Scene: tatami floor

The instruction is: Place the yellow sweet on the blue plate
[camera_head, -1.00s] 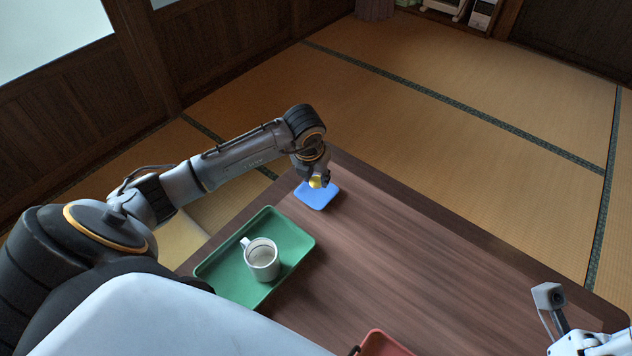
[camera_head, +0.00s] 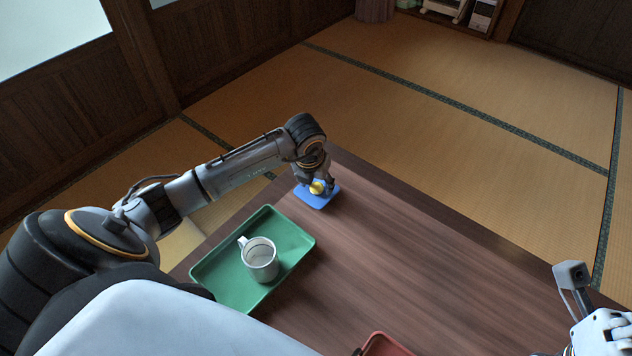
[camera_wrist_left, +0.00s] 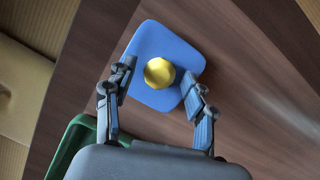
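The yellow sweet (camera_head: 317,188) rests on the blue plate (camera_head: 313,201) at the table's far left corner. In the left wrist view, gaps show between the sweet and both fingers of the left gripper (camera_wrist_left: 159,77). My right gripper (camera_head: 606,335) is only partly in view at the lower right edge; its fingertips cannot be made out.
A green tray (camera_head: 222,272) holding a white mug (camera_head: 260,262) is on the table, nearer me than the plate. Part of a red tray (camera_head: 383,346) shows at the bottom edge. The middle of the brown table (camera_head: 420,260) is clear.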

